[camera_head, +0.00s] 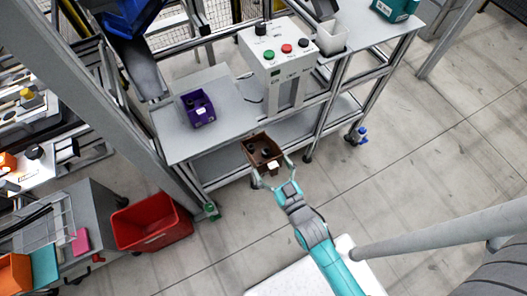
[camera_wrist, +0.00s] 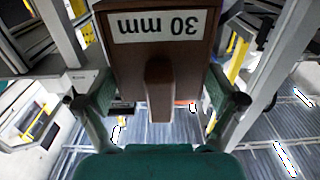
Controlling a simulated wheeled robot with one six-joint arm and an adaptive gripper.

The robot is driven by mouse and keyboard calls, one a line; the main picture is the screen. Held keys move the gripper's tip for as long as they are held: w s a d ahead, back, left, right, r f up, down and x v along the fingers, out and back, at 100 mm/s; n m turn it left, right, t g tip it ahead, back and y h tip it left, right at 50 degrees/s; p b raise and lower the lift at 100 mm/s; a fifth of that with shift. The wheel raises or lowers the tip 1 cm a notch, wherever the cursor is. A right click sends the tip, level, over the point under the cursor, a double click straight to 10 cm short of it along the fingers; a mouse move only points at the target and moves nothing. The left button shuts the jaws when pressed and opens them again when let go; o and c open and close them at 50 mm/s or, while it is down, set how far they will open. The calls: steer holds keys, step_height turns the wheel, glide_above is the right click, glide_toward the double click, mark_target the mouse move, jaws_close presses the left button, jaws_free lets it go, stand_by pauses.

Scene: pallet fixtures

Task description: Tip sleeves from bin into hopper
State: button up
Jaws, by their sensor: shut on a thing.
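A brown bin (camera_head: 256,142) with several dark sleeves (camera_head: 264,153) inside is at the end of my arm, in front of the grey table. My gripper (camera_head: 272,172) is shut on this bin, with one finger on each side of its near part. In the wrist view the bin (camera_wrist: 132,70) fills the top middle, with an upside-down "30 mm" label (camera_wrist: 158,26) and a brown tab below it. The sleeves are hidden there. A blue hopper-like container (camera_head: 130,18) with a dark grey chute stands at the top left; I cannot tell whether it is the hopper.
A purple bin (camera_head: 198,108) with dark parts stands on the grey table (camera_head: 228,120). A red crate (camera_head: 152,222) is on the floor at left. Floor at right is largely clear.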

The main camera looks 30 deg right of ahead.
mark_target(275, 173)
steer(key=s, duration=0.3)
steer(key=shift+s+r, duration=0.15)
steer(key=shift+s, duration=0.15)
steer(key=shift+s+r, duration=0.1)
steer(key=shift+r, duration=2.3)
